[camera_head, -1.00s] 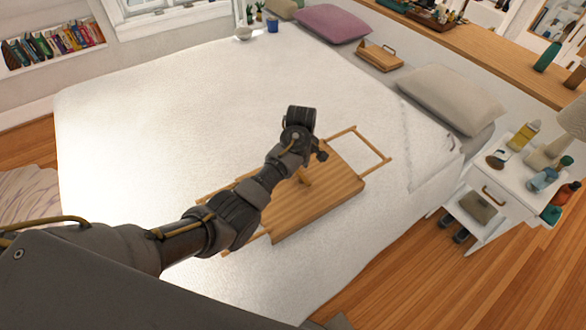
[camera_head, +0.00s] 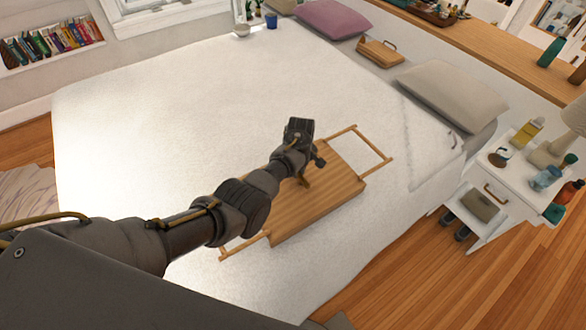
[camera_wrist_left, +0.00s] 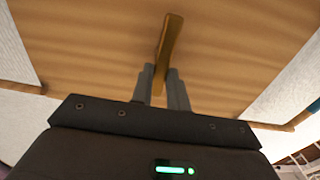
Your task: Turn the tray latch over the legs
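The wooden tray (camera_head: 325,200) lies on the white bed with its broad flat face up. A wooden leg frame (camera_head: 372,140) sticks out at its far end, and another (camera_head: 232,252) at its near end. The latch (camera_wrist_left: 171,40) is a narrow wooden bar on the tray face, standing near the middle in the left wrist view. My left gripper (camera_wrist_left: 161,72) has its two grey fingers close on both sides of the latch's lower part and looks shut on it. In the head view my left gripper (camera_head: 312,165) and wrist hide part of the tray. My right gripper is not in view.
A grey pillow (camera_head: 453,97) and a small wooden box (camera_head: 381,53) lie at the bed's head side. A white nightstand (camera_head: 500,180) with bottles stands at the right. The bed around the tray is clear.

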